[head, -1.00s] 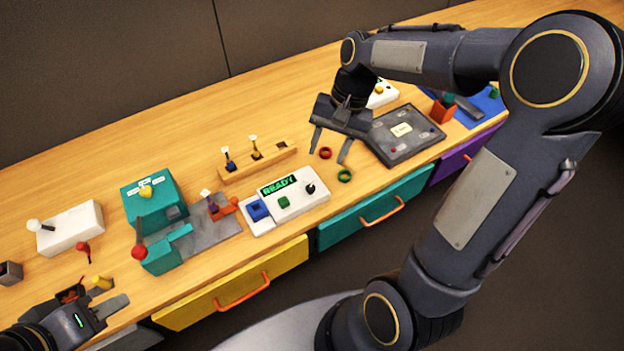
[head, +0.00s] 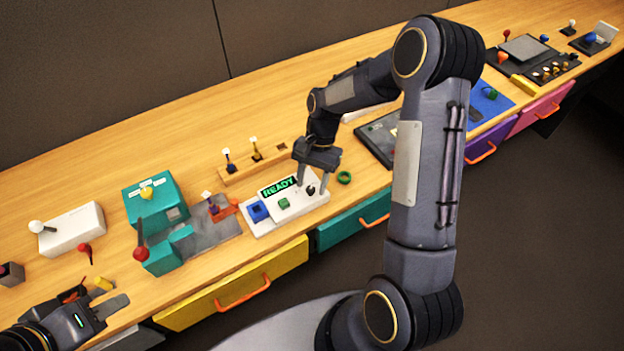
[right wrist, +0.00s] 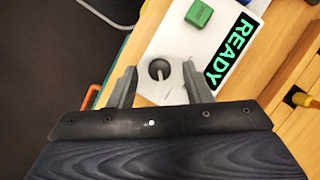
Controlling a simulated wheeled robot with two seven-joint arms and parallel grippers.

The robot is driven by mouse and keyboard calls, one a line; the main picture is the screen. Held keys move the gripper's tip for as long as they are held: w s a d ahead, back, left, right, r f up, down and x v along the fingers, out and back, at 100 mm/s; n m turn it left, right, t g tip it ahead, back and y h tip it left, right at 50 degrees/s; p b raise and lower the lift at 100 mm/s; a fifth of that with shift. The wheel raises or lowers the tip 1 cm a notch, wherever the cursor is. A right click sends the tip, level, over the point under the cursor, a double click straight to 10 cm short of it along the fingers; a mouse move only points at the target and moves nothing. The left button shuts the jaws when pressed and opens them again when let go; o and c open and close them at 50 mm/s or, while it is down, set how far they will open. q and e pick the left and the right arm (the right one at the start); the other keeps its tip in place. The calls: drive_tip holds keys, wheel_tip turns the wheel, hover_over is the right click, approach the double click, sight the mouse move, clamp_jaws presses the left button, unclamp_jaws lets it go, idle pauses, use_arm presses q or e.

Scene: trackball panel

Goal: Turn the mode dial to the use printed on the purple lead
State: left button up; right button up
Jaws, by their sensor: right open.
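A dark round knob (head: 310,190) with a pale pointer sits on the white READY panel (head: 312,204); the right wrist view shows this knob (right wrist: 159,69) between my fingers. My right gripper (head: 312,190) is open, its fingers on either side of the knob; contact cannot be told. A teal box (head: 168,190) further left carries a yellow knob (head: 147,192) with white labels around it, too small to read. A purplish lead (head: 213,206) with a white tag stands by an orange-red part; its print is unreadable. My left gripper (head: 98,302) is at the lower left; its opening is unclear.
A wooden rack (head: 240,173) with tagged leads stands behind. A green ring (head: 344,177) lies to the right.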

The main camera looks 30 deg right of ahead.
drive_tip(key=shift+f, duration=0.15)
clamp_jaws()
idle(0.4)
drive_tip(key=n, duration=0.2)
drive_tip(key=n+g+h, duration=0.1)
drive_tip(key=n, duration=0.1)
drive_tip(key=shift+w+a+n+h+b, duration=0.2)
drive_tip(key=shift+n+h+b, duration=0.1)
drive_tip(key=shift+n+b, duration=0.1)
drive_tip(key=shift+a+n+h+b, duration=0.15)
drive_tip(key=shift+n+h+b, duration=0.55)
drive_tip(key=shift+n, duration=1.8)
drive_tip(key=shift+h, duration=0.3)
